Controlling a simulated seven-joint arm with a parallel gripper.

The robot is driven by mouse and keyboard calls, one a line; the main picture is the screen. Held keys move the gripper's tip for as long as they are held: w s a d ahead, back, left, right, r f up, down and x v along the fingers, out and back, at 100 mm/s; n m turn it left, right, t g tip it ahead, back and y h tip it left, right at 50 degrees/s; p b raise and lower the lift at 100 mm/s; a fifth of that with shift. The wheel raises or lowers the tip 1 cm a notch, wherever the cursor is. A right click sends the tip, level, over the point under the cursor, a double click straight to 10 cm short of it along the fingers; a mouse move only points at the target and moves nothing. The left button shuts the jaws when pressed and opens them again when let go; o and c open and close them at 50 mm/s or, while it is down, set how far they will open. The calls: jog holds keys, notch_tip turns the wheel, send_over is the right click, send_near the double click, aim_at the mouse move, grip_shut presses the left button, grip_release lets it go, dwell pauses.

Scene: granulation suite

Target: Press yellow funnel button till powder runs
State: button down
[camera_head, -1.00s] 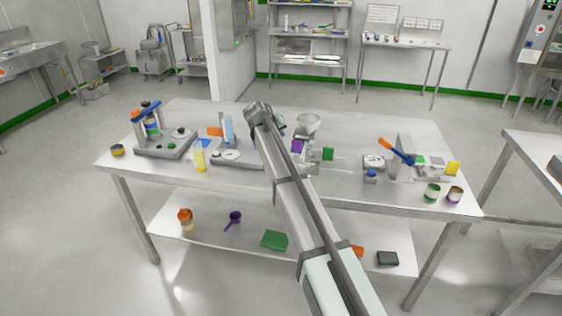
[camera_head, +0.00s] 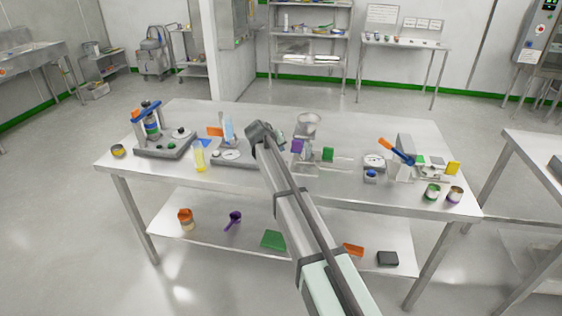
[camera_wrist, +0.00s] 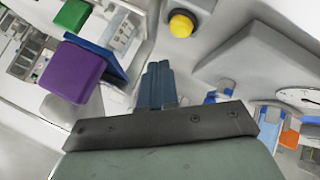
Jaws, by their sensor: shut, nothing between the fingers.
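The round yellow button (camera_wrist: 181,25) sits in a dark collar on a pale surface, near the top middle of the wrist view. My gripper (camera_wrist: 158,68) has its blue-grey fingers shut together and empty. In that view the fingertips are below and slightly left of the button, with a visible gap. In the head view my gripper end is over the table middle, largely hidden by my wrist, and I cannot make out the button. A grey funnel-like bowl (camera_head: 308,122) stands just right of my wrist. I see no running powder.
A purple block (camera_wrist: 72,72) and a green block (camera_wrist: 72,15) lie left of my fingers in the wrist view. A grey wedge-shaped housing (camera_wrist: 262,60) is at right. The steel table (camera_head: 190,108) also holds a balance-like device (camera_head: 374,161) and a blue-orange lever (camera_head: 397,151).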

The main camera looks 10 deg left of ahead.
jog(key=shift+f, duration=1.1)
jog(key=shift+f, duration=0.95)
dwell(2.1)
jog(key=shift+r, duration=0.95)
jog(key=shift+r, duration=2.5)
